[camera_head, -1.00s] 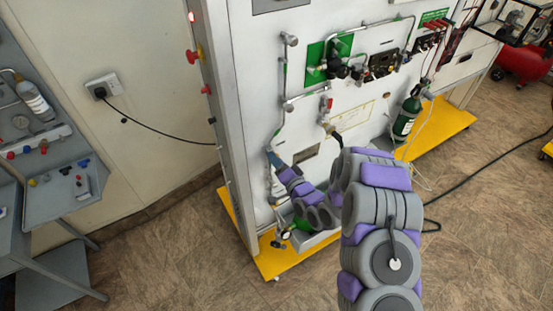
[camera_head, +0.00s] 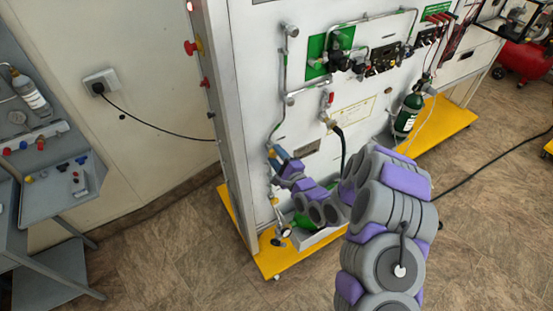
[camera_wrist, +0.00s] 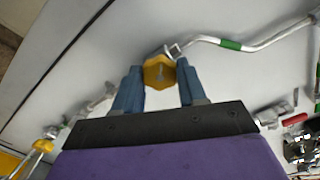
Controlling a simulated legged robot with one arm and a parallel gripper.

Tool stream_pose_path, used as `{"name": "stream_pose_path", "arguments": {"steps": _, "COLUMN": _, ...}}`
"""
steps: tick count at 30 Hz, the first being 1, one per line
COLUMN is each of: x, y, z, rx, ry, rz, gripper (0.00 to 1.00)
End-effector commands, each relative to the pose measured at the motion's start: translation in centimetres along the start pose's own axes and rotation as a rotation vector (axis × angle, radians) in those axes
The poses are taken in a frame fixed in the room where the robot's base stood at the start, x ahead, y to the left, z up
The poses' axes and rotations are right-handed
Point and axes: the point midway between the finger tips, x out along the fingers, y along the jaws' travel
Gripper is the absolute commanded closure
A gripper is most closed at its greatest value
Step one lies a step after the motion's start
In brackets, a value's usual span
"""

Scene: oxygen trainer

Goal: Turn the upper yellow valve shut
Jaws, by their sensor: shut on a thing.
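The upper yellow valve (camera_wrist: 160,72) is a faceted yellow knob in the wrist view, at the end of a silver pipe with a green band. My gripper (camera_wrist: 159,76) has its two blue fingers on either side of this knob, shut on it. In the head view my gripper (camera_head: 275,154) is at the left part of the white panel, by the lower end of a vertical pipe; the knob is mostly hidden there. A second yellow knob (camera_wrist: 42,145) shows at the lower left of the wrist view, apart from my gripper.
The white trainer panel (camera_head: 350,115) stands on a yellow base (camera_head: 278,262). A red-handled valve (camera_head: 328,98) and hose are right of my gripper. A green cylinder (camera_head: 408,112) stands farther right. A grey bench (camera_head: 60,180) is at the left. Floor in front is clear.

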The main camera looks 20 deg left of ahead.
Motion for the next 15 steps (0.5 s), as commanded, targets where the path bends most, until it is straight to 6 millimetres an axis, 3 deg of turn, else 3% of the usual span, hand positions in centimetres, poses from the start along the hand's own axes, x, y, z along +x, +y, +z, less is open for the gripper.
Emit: {"name": "stream_pose_path", "arguments": {"steps": 15, "x": -0.12, "y": 0.57, "z": -0.41, "rx": 0.489, "ry": 0.009, "rz": 0.003, "gripper": 0.90}}
